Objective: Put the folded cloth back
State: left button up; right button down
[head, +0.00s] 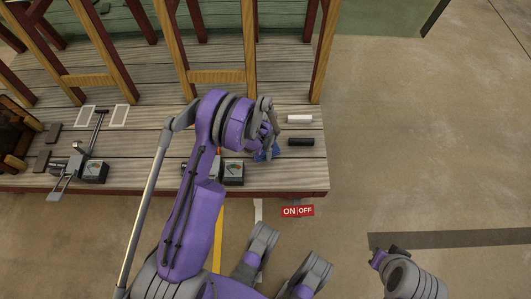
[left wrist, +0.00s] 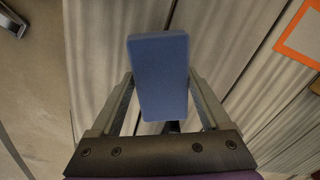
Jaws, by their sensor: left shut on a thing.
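The folded cloth is a blue, block-like piece (left wrist: 160,75) between the two fingers of my left gripper (left wrist: 162,100) in the left wrist view. The gripper is shut on it. In the head view only a small blue part of the cloth (head: 266,154) shows below my left gripper (head: 268,143), above the right part of the plank table (head: 150,150). I cannot tell the exact gap to the planks.
A white block (head: 299,118) and a black block (head: 301,141) lie right of the gripper. A gauge box (head: 232,172) stands close by, another (head: 94,172) farther left. Wooden posts (head: 250,45) rise behind. An ON/OFF sign (head: 297,211) lies beyond the front edge.

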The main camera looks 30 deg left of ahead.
pick_arm(q)
jog(key=shift+f+b, duration=0.3)
jog(key=shift+f, duration=1.2)
jog(key=shift+f, duration=0.1)
